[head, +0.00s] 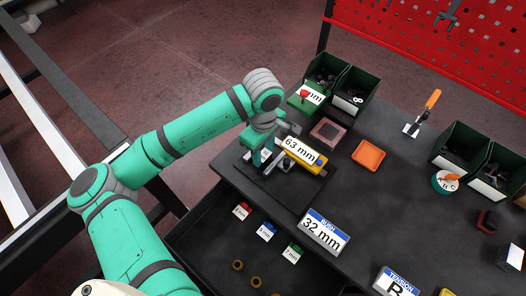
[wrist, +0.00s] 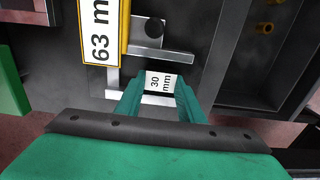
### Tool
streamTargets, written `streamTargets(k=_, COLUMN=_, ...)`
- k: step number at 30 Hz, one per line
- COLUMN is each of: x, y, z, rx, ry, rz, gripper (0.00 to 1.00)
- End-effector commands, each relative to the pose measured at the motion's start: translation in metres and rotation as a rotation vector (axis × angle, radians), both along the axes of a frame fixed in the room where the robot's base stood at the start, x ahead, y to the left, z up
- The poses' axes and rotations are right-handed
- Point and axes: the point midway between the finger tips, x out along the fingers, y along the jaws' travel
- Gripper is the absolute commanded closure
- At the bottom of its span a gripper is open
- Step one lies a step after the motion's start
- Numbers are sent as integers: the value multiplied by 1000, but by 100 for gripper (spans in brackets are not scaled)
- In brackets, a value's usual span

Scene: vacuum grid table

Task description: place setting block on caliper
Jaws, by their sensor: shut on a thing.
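The caliper (head: 305,157), with a yellow body labelled 63 mm, lies on a dark mat near the table's left edge. In the wrist view its yellow body (wrist: 125,25) is at the upper left, with silver jaw bars (wrist: 165,57) reaching right. My gripper (wrist: 160,88) is shut on a setting block (wrist: 161,82) labelled 30 mm, held between its green fingers. The block appears close to the silver bars; I cannot tell if it touches them. In the head view my gripper (head: 262,158) is beside the caliper's left end, and its block cannot be made out.
An open drawer (head: 205,245) below holds red (head: 242,211), blue (head: 267,231) and green (head: 292,253) labelled blocks and brass rings. A "32 mm" sign (head: 323,232) stands right of the mat. Dark bins (head: 355,92), an orange tray (head: 368,154) and a square block (head: 327,132) lie beyond.

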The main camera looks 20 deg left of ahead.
Motion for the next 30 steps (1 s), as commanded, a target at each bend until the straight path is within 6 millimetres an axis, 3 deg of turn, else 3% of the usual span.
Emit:
streamTargets(k=10, x=0, y=0, z=-3, rx=0, ry=0, rz=1, gripper=97)
streamTargets(k=11, x=0, y=0, z=-3, rx=0, ry=0, rz=1, gripper=60)
streamTargets(k=13, x=0, y=0, z=-3, rx=0, ry=0, rz=1, gripper=47)
streamTargets(k=25, x=0, y=0, z=2, rx=1, ry=0, rz=0, gripper=47)
streamTargets(k=30, x=0, y=0, z=27, rx=-1, ry=-2, rz=-1, gripper=47)
